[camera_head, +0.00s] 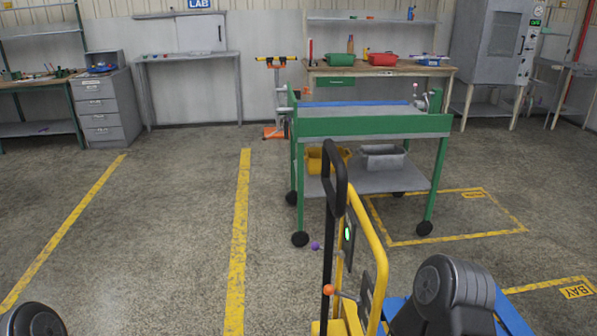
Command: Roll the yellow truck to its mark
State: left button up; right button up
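The yellow truck (373,237) stands close in front of me at the lower middle, upright, with a black loop handle (328,165) and a yellow tube frame. A small green light and an orange knob (329,290) show on it. Its lower part is cut off by the bottom edge. A yellow floor outline with a label reading BAY (577,291) lies at the lower right, partly out of view. Neither of my grippers is in view. Dark rounded parts of my arms show at the lower left and lower right.
A green wheeled cart (375,126) stands just beyond the truck, beside another yellow floor outline (458,237). A blue flat surface (512,316) lies at the lower right. Benches and a grey drawer cabinet (107,106) line the back. The floor at left is clear.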

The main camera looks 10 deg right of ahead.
aim_at(368, 313)
jog(key=i+u, duration=0.45)
jog(key=i, duration=1.35)
